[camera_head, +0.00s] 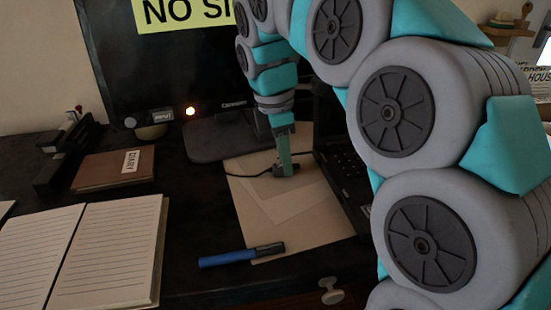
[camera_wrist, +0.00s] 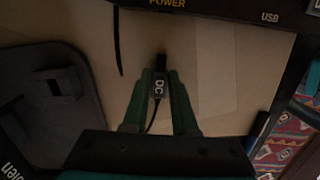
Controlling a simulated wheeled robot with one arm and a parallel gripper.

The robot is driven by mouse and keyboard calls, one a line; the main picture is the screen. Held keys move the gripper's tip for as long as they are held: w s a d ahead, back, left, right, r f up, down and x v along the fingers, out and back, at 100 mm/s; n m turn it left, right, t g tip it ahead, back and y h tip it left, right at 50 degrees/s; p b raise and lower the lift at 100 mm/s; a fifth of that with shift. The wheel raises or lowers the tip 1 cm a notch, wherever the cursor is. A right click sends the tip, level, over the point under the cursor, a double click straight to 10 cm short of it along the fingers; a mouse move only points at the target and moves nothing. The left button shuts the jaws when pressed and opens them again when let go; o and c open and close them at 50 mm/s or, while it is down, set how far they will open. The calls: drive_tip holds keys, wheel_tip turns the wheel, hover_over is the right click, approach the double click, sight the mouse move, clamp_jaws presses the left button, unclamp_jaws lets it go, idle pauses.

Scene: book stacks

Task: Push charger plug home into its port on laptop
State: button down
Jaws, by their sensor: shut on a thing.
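My gripper (camera_head: 284,168) reaches down over the papers on the desk, beside the dark laptop (camera_head: 345,165). In the wrist view, its green fingers (camera_wrist: 160,78) are shut on the black charger plug (camera_wrist: 158,87), marked "DC". The plug's dark tip points up the picture, and its cable runs back between the fingers. The laptop's edge (camera_wrist: 230,10) crosses the top, with a "POWER" label above the plug and "USB" further right. A gap of paper shows between plug tip and laptop edge. The port opening itself cannot be made out. My arm hides much of the laptop in the head view.
Paper sheets (camera_head: 285,215) lie under my gripper. A blue marker (camera_head: 242,256) lies in front. A monitor (camera_head: 150,65) on its stand is behind, and a brown diary (camera_head: 112,169) and an open notebook (camera_head: 85,255) are left. A loose cable end (camera_wrist: 117,45) hangs left of the plug.

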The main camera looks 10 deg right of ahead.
sight(317, 169)
drive_tip(key=shift+d, duration=1.55)
drive_tip(key=shift+w+d, duration=0.1)
drive_tip(key=shift+d, duration=1.55)
drive_tip(key=c, duration=0.6)
unclamp_jaws()
drive_tip(key=r, duration=0.2)
drive_tip(key=a+r, duration=0.1)
drive_tip(key=r, duration=0.4)
drive_tip(key=shift+a+r, duration=0.15)
drive_tip(key=shift+r, duration=0.25)
